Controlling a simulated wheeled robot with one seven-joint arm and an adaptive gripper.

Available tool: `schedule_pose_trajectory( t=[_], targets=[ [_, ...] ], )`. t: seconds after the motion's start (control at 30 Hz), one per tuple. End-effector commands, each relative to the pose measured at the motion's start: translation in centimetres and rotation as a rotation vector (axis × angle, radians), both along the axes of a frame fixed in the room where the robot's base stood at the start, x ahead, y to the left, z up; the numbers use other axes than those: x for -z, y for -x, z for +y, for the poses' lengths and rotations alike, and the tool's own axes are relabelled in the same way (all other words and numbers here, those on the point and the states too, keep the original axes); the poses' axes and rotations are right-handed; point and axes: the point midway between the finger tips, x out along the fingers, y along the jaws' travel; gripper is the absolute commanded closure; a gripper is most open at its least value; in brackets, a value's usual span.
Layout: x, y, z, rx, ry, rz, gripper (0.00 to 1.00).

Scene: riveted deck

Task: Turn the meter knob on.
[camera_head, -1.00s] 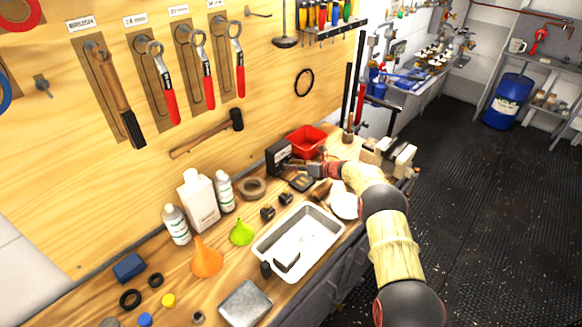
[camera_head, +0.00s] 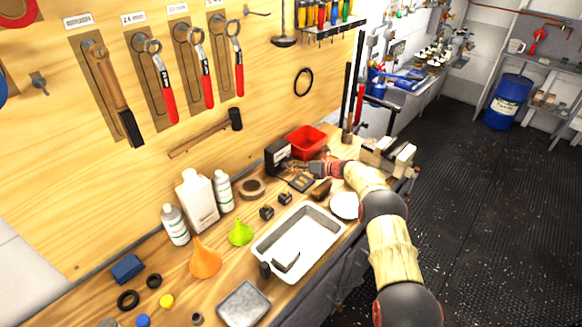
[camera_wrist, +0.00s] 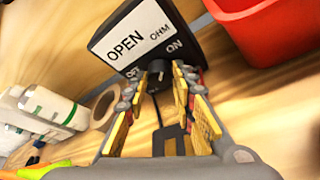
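The meter (camera_head: 277,156) is a dark box with a white display on the bench against the wooden wall. In the wrist view the meter (camera_wrist: 118,38) reads OPEN and OHM, with OFF and ON labels below. Its black knob (camera_wrist: 160,76) sits under those labels, with a pale mark on its face. My gripper (camera_wrist: 163,78) is at the meter's front, its two fingers apart on either side of the knob. Whether the fingertips touch the knob cannot be told. In the head view my gripper (camera_head: 301,167) is small and partly merges with the meter.
A red bin (camera_head: 306,141) stands close behind and right of the meter; it also shows in the wrist view (camera_wrist: 262,40). A tape roll (camera_head: 251,188), small dark blocks and a metal tray (camera_head: 262,246) lie nearby. White bottles (camera_head: 198,203) stand to the left.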

Motion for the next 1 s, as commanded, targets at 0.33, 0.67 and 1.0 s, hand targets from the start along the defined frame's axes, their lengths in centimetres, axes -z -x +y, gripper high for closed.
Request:
schedule_pose_trajectory(
  t=[0.33, 0.67, 1.0],
  targets=[
    [0.0, 0.0, 0.0, 0.000, 0.000, -0.001, 0.56],
    [-0.2, 0.1, -0.4, 0.000, 0.000, -0.001, 0.56],
    [-2.0, 2.3, -5.4, 0.003, 0.001, 0.000, 0.56]
  ],
)
